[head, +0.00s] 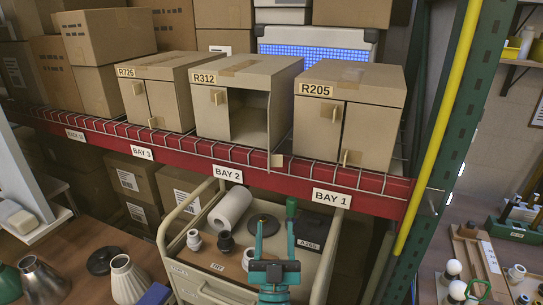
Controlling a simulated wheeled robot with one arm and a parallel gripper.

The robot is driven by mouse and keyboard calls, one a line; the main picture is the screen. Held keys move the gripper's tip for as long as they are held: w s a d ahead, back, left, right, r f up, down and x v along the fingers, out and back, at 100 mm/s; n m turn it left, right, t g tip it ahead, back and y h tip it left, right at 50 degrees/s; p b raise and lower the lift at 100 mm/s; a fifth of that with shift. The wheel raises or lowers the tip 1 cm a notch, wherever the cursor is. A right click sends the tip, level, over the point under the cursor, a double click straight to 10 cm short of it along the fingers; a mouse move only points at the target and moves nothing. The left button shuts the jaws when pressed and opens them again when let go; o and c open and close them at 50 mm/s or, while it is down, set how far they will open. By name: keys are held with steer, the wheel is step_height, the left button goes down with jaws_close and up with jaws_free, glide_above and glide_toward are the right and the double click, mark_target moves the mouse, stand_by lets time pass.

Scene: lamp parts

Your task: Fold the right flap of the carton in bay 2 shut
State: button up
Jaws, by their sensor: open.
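The carton marked R312 (240,75) stands on the shelf above the BAY 2 label (228,174). Its left flap (211,112) is shut, with a small tan handle. Its right side is open and shows the hollow inside. The right flap (270,125) stands swung outward, seen nearly edge-on; a tan tab (276,160) shows at its lower front. My teal gripper (275,228) is low in the view, in front of and below the shelf, pointing up. Its two fingers are apart with nothing seen between them. It is clear of the flap.
Carton R205 (347,85) stands close on the right, carton R726 (150,68) on the left, both with flaps shut. A red shelf beam (285,178) runs below. A cart (190,285) with a white roll (230,208) and lamp parts stands under it. A green post (455,140) bounds the right.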

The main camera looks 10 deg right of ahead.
mark_target(276, 162)
steer(key=shift+h, duration=0.3)
steer(key=p+x, duration=0.7)
steer(key=x, duration=1)
steer(key=shift+w, duration=0.35)
jaws_close()
